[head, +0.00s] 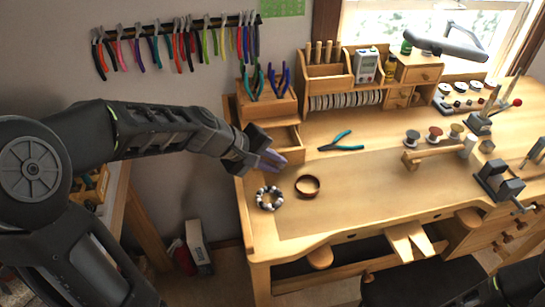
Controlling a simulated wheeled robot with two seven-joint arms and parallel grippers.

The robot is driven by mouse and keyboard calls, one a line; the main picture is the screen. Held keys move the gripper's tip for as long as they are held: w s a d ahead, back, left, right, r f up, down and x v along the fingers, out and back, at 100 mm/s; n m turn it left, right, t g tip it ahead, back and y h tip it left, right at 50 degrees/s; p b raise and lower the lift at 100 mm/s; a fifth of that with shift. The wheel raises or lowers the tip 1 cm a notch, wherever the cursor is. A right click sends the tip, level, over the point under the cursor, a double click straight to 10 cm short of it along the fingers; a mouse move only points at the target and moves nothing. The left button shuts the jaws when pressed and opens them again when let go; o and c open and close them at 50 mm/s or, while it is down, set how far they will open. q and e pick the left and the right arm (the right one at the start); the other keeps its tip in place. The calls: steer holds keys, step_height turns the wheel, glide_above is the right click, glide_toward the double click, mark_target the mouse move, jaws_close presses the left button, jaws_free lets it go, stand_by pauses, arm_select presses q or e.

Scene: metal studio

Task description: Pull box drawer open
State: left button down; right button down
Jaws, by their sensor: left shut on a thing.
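The wooden box (268,107) stands at the back left of the workbench, with pliers stuck in its top. Its drawer (291,143) stands out from the box front, so part of its inside shows. My left gripper (268,158) reaches in from the left and is shut at the front of the drawer. The fingers hide the handle and much of the drawer front. My right gripper is not seen; only a dark part of my right arm shows at the bottom right corner.
On the workbench (350,190), a beaded bracelet (269,198) and a brown ring (307,186) lie just in front of the drawer. Teal pliers (342,142) lie to the right. A wooden organizer (328,80) stands beside the box. The bench middle is clear.

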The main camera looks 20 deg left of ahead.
arm_select(q)
steer(key=shift+w+a, duration=0.15)
steer(key=c, duration=1.6)
jaws_free()
steer(key=shift+c, duration=0.2)
steer(key=shift+r, duration=0.1)
steer(key=v, duration=0.7)
steer(key=shift+s+a+r, duration=0.15)
steer(key=shift+s+r, duration=0.05)
steer(key=shift+s, duration=0.05)
